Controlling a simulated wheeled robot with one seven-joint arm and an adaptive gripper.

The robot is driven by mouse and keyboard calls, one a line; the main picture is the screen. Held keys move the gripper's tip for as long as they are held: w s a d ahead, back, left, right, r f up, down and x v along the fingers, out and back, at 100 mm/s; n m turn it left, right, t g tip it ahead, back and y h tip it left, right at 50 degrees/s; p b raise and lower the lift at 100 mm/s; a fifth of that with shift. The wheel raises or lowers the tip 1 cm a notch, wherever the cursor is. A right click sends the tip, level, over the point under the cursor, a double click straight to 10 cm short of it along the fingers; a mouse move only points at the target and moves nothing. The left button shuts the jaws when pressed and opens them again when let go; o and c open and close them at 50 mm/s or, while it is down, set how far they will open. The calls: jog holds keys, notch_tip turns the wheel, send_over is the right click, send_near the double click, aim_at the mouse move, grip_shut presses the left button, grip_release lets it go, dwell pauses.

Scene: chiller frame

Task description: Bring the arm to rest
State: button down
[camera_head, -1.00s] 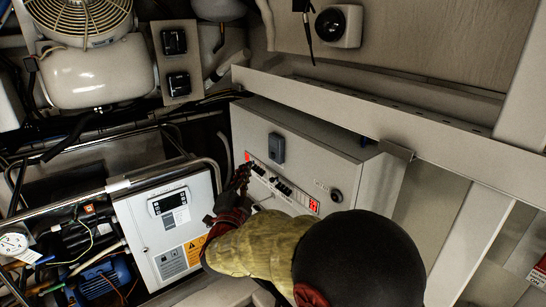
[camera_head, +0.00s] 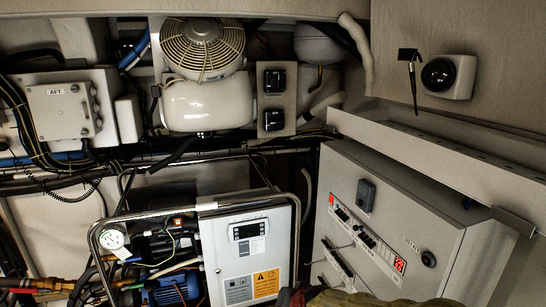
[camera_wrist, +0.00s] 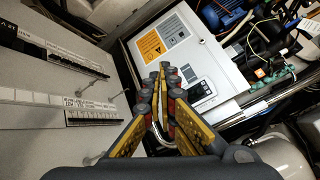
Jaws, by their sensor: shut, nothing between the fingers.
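My gripper (camera_wrist: 162,80) shows in the wrist view with its yellow and dark fingers together and nothing between them. It points toward the white controller box (camera_wrist: 168,55), which carries a small display and an orange label. Between which surfaces it stands clear I cannot measure, but no contact shows.
The grey switch panel (camera_head: 385,215) with red displays stands at right; it fills the wrist view's left side. The white controller box (camera_head: 248,250) sits inside a tubular metal frame (camera_head: 150,213). A fan unit (camera_head: 203,45) is above, and a ledge (camera_head: 430,155) runs above the panel.

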jog(key=s+d+r+n+g+h, duration=0.15)
jog(key=s+d, duration=0.25)
jog(key=s, duration=0.4)
jog(key=s+d+r+n+g, duration=0.1)
jog(key=s+d+g, duration=0.15)
jog(key=s, duration=0.45)
jog(key=s+d+r+n+g, duration=0.1)
jog(key=s+d, duration=0.3)
jog(key=s, duration=0.4)
jog(key=s+d+r+t+h, duration=0.1)
jog(key=s+d+r+t, duration=0.1)
jog(key=s+d+r, duration=0.2)
notch_tip(320, 180, up, 2)
jog(key=shift+d+r+m, duration=0.1)
jog(key=shift+d+m, duration=0.25)
jog(key=shift+d, duration=0.45)
